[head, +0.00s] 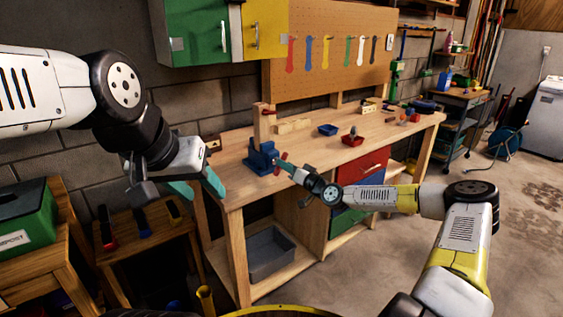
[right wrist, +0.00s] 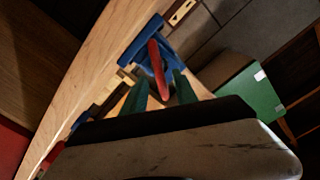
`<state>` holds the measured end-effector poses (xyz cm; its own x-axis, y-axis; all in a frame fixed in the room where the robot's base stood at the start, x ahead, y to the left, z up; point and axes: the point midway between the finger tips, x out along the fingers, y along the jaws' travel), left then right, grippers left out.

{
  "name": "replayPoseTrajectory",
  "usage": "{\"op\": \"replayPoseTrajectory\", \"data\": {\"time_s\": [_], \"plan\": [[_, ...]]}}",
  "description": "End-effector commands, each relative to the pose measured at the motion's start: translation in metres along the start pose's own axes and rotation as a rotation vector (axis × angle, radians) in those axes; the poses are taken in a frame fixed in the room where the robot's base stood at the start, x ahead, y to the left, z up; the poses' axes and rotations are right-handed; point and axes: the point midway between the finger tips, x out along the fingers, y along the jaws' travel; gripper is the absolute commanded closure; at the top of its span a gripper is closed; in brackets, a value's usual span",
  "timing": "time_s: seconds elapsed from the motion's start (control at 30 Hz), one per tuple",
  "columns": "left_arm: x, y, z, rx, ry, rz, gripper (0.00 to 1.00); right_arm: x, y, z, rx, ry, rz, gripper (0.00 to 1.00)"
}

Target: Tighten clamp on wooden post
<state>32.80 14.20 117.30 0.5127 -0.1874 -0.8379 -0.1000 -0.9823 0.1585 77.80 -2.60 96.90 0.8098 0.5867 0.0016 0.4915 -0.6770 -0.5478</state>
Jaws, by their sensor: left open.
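A wooden post (head: 263,123) stands upright in a blue clamp (head: 262,157) at the workbench's near left. The clamp has a red handle (head: 283,157). In the right wrist view the blue clamp (right wrist: 150,42) shows ahead, and its red handle (right wrist: 155,60) reaches down between my green fingers. My right gripper (head: 282,163) is at the handle in the head view. In the right wrist view my right gripper (right wrist: 160,80) has its fingers apart, with gaps beside the handle. My left gripper (head: 203,190) is open and empty, left of the bench's near corner.
The workbench (head: 230,190) carries a blue bin (head: 327,130), a red bin (head: 352,140) and wood blocks (head: 293,126). A green box (head: 25,222) and a small stool (head: 150,235) stand at the left.

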Motion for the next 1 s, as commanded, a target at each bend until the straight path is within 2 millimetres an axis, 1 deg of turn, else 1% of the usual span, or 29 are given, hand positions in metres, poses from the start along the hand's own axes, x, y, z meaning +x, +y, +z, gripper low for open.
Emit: {"op": "replayPoseTrajectory", "data": {"time_s": [0.03,0.1,0.2,0.33,0.53,0.57,0.7,0.73,0.9,1.0], "plan": [[0.000,0.000,0.000,0.000,0.000,0.000,0.53,0.009,-0.001,0.001,0.001,-0.001,-0.001,0.65],[0.000,0.000,0.000,0.000,0.000,0.000,0.53,0.018,-0.001,0.001,0.001,0.000,-0.001,0.65],[0.000,0.000,0.000,0.000,0.000,0.000,0.53,0.027,-0.001,0.001,0.000,-0.001,-0.001,0.65],[0.000,0.000,0.000,0.000,0.000,0.000,0.53,0.032,0.000,0.001,0.001,-0.002,0.000,0.65],[0.000,0.000,0.000,0.000,0.000,0.000,0.53,0.032,0.000,0.001,0.001,-0.003,0.000,0.65],[0.000,0.000,0.000,0.000,0.000,0.000,0.53,0.032,0.000,0.001,0.001,-0.003,0.000,0.67],[0.000,0.000,0.000,0.000,0.000,0.000,0.53,0.032,0.000,0.001,0.001,-0.003,0.000,0.95],[0.000,0.000,0.000,0.000,0.000,0.000,0.53,0.032,0.000,0.001,0.001,-0.003,0.000,1.00],[0.000,0.000,0.000,0.000,0.000,0.000,0.53,0.032,0.000,0.001,0.004,-0.003,0.000,1.00],[0.000,0.000,0.000,0.000,0.000,0.000,0.53,0.032,0.000,0.001,0.052,-0.003,0.000,1.00]]}}
